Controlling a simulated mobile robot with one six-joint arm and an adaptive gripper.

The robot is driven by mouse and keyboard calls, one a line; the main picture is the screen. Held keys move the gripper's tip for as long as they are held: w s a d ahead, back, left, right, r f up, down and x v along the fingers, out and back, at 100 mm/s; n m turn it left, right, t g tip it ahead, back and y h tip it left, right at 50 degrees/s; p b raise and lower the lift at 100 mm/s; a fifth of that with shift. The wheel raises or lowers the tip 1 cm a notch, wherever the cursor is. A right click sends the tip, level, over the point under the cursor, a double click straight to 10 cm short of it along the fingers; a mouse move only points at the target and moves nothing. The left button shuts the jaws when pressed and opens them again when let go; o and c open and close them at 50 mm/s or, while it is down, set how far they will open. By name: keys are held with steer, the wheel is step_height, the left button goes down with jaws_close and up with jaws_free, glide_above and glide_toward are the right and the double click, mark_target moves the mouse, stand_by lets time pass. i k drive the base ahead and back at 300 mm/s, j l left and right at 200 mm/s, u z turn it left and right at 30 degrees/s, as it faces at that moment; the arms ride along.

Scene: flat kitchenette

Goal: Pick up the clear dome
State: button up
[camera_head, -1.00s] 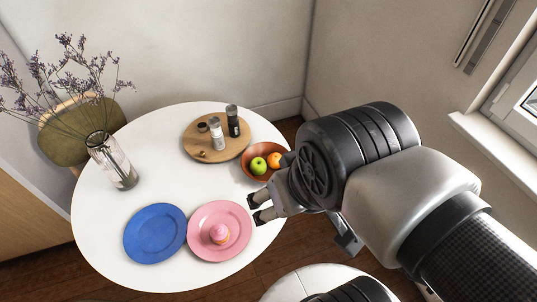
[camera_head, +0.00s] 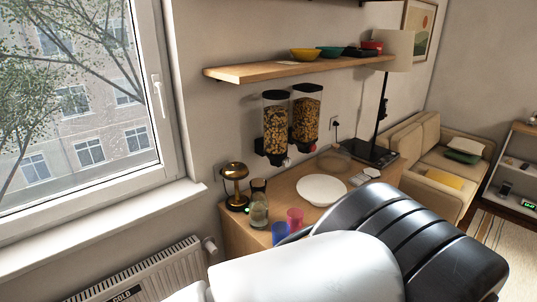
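A clear, rounded, see-through shape, likely the clear dome (camera_head: 334,160), is on the wooden counter against the wall, behind a white plate (camera_head: 322,190). It is faint and small, so its outline and what is under it are hard to tell. My arm crosses the lower right in front of the counter and hides part of its front. The fingers of my gripper do not show, so I cannot see whether it is open or shut.
Cereal dispensers (camera_head: 277,125) hang below a shelf (camera_head: 300,68). A sofa (camera_head: 440,160) is at right.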

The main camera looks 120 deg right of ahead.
mark_target(334, 158)
steer(key=z, duration=4.55)
steer(key=i+l+u, duration=0.25)
steer(key=i+l, duration=0.7)
steer(key=i, duration=0.4)
steer(key=i+l+u, duration=0.3)
steer(key=i+l, duration=0.9)
